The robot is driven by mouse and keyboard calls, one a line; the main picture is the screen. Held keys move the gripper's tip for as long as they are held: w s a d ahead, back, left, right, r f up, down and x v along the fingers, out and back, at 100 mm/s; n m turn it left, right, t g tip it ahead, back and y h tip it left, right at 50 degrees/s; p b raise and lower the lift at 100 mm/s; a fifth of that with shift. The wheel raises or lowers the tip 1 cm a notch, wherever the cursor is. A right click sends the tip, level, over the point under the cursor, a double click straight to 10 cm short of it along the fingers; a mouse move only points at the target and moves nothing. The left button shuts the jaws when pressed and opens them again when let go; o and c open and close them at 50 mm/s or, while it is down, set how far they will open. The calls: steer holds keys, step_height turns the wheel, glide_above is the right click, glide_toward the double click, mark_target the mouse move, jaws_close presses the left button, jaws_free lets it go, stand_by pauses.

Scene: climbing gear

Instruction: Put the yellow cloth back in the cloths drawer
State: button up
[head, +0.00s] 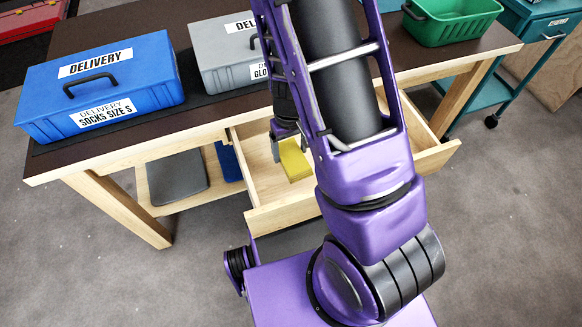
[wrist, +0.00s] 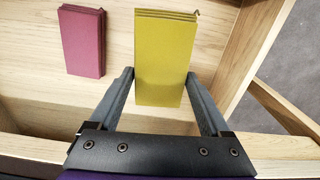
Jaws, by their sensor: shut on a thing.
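The yellow cloth (head: 293,160) is a folded flat block; it also shows in the wrist view (wrist: 162,60). My gripper (wrist: 163,95) is shut on it, one finger against each long side. In the head view my gripper (head: 285,140) holds it over the open wooden drawer (head: 262,166), inside its outline. A folded dark pink cloth (wrist: 83,42) lies on the drawer floor to the left in the wrist view. I cannot tell whether the yellow cloth touches the drawer floor. My arm hides much of the drawer in the head view.
A blue box (head: 120,92) labelled for socks and a grey box (head: 217,55) stand on the bench top (head: 88,148). A green bin (head: 452,20) is at the back right. A teal cart (head: 540,28) stands beyond it. The drawer walls (wrist: 232,55) surround my gripper closely.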

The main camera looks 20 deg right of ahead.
mark_target(290, 164)
step_height(290, 164, down, 6)
steer(key=shift+f+b, duration=0.25)
steer(key=shift+b, duration=0.55)
steer(key=shift+f+b, duration=0.35)
steer(key=o, duration=1.3)
steer(key=shift+r, duration=0.1)
steer(key=shift+c, duration=0.2)
steer(key=shift+r+p, duration=0.15)
steer(key=shift+p, duration=0.15)
step_height(290, 164, up, 17)
steer(key=p, duration=0.5)
steer(key=shift+s+a+r, duration=0.15)
steer(key=shift+a, duration=0.05)
